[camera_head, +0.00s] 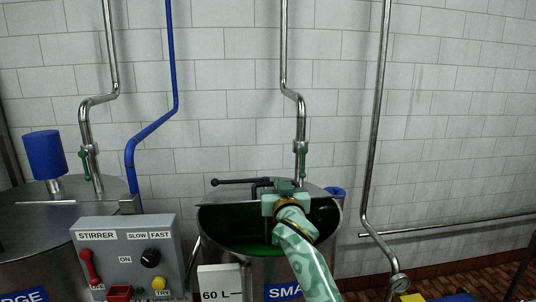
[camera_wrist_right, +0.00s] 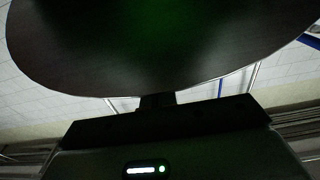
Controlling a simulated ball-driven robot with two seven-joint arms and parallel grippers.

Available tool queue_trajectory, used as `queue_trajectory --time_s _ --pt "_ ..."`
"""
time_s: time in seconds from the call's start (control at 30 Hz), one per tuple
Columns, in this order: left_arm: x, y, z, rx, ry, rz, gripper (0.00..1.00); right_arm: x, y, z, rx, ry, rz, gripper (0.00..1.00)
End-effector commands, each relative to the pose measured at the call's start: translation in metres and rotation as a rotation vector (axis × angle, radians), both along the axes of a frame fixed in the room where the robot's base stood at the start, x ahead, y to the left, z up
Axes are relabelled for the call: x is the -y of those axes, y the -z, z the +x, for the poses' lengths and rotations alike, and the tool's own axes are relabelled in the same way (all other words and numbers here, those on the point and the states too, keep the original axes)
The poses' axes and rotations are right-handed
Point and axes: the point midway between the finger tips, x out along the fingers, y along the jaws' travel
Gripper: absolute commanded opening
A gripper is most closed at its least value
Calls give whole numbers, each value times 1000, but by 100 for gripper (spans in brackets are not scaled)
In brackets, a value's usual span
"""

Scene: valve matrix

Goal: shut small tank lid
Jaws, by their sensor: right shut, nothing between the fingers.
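The small tank (camera_head: 222,250) stands in the middle of the head view, with a cut-off "SMA" label (camera_head: 283,292) on its front. Its mouth is visibly open, dark inside with green liquid. A black bar handle (camera_head: 235,181) shows at the back rim. My right arm reaches across the mouth from the lower right. Its gripper (camera_head: 285,187) is at the back of the opening, shut and empty; I cannot tell whether it touches the lid. In the right wrist view a dark round plate with a green sheen, seemingly the lid's underside (camera_wrist_right: 160,45), fills the top. My left gripper is not in view.
A grey stirrer control box (camera_head: 125,255) with a red lever and knobs stands at the left front. A larger tank (camera_head: 60,215) with a blue motor is behind it. Steel pipes and a blue pipe (camera_head: 150,125) run up the white tiled wall.

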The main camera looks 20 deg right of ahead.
Motion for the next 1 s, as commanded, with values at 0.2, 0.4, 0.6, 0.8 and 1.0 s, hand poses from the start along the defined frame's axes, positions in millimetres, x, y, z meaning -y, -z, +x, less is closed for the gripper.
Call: queue_trajectory --time_s 0.2,0.4,0.6,0.8,1.0 --pt "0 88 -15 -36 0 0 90 -6 67 -21 171 1 -43 0" --pt "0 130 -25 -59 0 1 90 -10 95 -34 310 2 -79 0" --pt "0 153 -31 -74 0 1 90 -11 111 -42 346 1 -92 0" --pt "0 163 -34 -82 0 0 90 -12 120 -44 345 1 -91 0" --pt "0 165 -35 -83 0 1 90 -12 121 -45 345 2 -92 0"
